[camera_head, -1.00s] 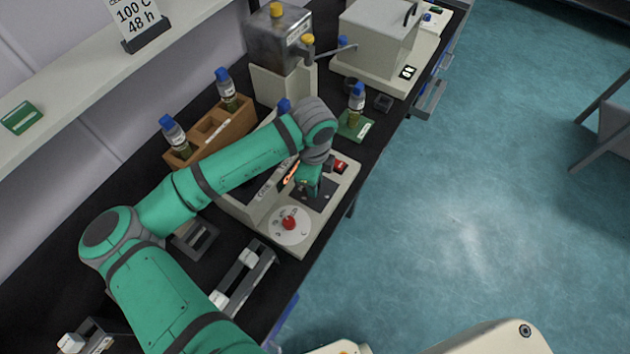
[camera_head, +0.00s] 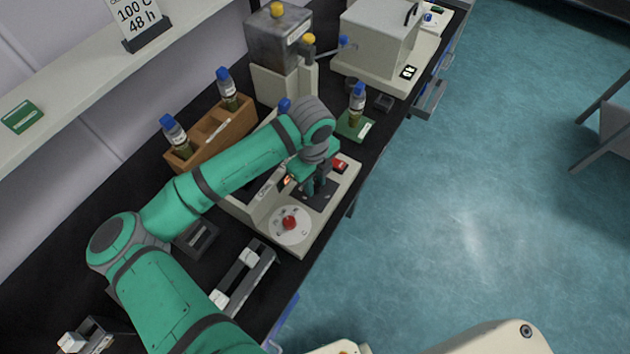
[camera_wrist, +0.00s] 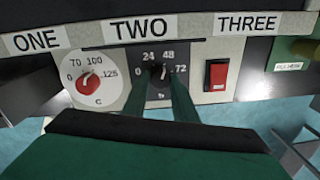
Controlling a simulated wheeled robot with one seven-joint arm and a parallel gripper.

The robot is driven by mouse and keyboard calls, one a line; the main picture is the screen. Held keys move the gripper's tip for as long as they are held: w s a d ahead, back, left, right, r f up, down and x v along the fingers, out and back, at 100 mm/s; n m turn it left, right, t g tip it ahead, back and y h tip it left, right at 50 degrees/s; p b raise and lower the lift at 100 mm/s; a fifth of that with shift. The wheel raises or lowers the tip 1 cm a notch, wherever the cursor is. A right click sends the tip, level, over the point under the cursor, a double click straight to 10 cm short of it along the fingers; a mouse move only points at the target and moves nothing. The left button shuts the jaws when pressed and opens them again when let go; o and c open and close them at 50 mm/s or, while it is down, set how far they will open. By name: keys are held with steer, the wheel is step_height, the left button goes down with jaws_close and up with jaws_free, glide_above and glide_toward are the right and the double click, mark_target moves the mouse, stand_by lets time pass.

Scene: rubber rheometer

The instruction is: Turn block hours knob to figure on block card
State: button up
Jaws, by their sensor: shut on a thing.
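The hours knob (camera_wrist: 157,71) is dark, on a black plate marked 0, 24, 48 and 72 in the wrist view. Its pale mark points up, seemingly between 24 and 48, but the exact angle is hard to read. My gripper (camera_wrist: 160,80) is shut on this knob, a finger on each side. In the head view my gripper (camera_head: 318,188) hides the knob over the black plate (camera_head: 324,199). The standing card (camera_head: 137,20) at the upper left reads 100 C and 48 h.
Left of the hours plate is a red temperature knob (camera_wrist: 90,83) on a white dial, pointing near 100. To the right is a red rocker switch (camera_wrist: 217,75). A wooden rack (camera_head: 208,138) with bottles and a green mat (camera_head: 357,128) with one bottle stand nearby.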

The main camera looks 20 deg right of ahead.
steer(key=o, duration=1)
steer(key=shift+o, duration=0.2)
steer(key=shift+r, duration=0.1)
step_height(320, 180, up, 11)
steer(key=shift+s+a+f, duration=0.15)
steer(key=shift+f, duration=0.05)
